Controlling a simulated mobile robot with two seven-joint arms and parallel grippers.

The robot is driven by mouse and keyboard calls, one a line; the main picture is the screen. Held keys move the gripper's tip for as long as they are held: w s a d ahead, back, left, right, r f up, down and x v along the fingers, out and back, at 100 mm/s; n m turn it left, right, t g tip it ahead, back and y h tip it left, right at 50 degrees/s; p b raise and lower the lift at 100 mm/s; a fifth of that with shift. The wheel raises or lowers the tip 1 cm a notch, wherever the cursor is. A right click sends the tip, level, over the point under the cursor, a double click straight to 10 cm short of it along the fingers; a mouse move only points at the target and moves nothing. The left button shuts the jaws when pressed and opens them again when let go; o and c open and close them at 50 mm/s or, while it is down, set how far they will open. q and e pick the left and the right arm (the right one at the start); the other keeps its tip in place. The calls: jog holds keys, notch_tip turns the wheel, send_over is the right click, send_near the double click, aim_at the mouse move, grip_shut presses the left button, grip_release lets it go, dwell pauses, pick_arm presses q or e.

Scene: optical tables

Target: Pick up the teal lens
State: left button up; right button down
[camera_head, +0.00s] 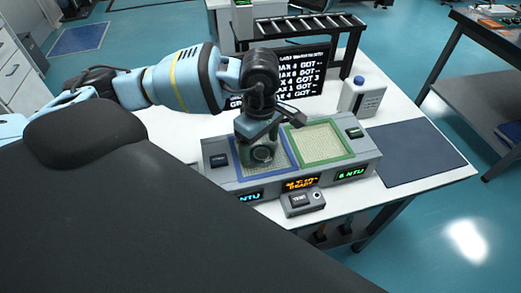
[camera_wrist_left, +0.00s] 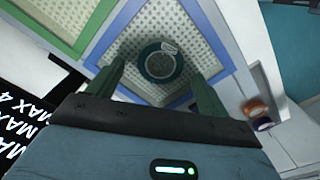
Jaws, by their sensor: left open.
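The teal lens (camera_wrist_left: 160,62) is a dark teal ring with a pale label on its rim. It lies on the perforated bed of the blue-framed bay (camera_wrist_left: 135,18) in the left wrist view. In the head view this bay (camera_head: 288,153) is the left one of two, and the lens is largely hidden there by my gripper. My left gripper (camera_wrist_left: 157,70) is open, its two fingers pointing down at the bed, one on either side of the lens in the wrist view. It looks empty. In the head view the left gripper (camera_head: 262,140) hangs over the blue-framed bay. My right gripper is not in view.
A green-framed bay (camera_head: 322,143) adjoins on the right in the same grey unit. A small button box (camera_head: 302,202) stands in front. Behind are a black text screen (camera_head: 305,78), a roller rack (camera_head: 305,25) and a white bottle (camera_head: 362,98). A dark mat (camera_head: 415,152) lies clear at right.

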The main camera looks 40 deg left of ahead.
pick_arm(q)
jog(key=shift+f, duration=1.05)
jog(key=c, duration=1.2)
jog(key=shift+o, duration=0.2)
jog(key=shift+r, duration=0.15)
jog(key=shift+r, duration=0.65)
notch_tip(320, 180, up, 2)
jog(key=shift+d, duration=0.15)
jog(key=s+d+r+b, duration=0.1)
jog(key=s+d, duration=0.9)
jog(key=s, duration=0.1)
jog(key=shift+s+d+r, duration=0.2)
jog(key=shift+s+d, duration=0.1)
jog(key=shift+d, duration=0.05)
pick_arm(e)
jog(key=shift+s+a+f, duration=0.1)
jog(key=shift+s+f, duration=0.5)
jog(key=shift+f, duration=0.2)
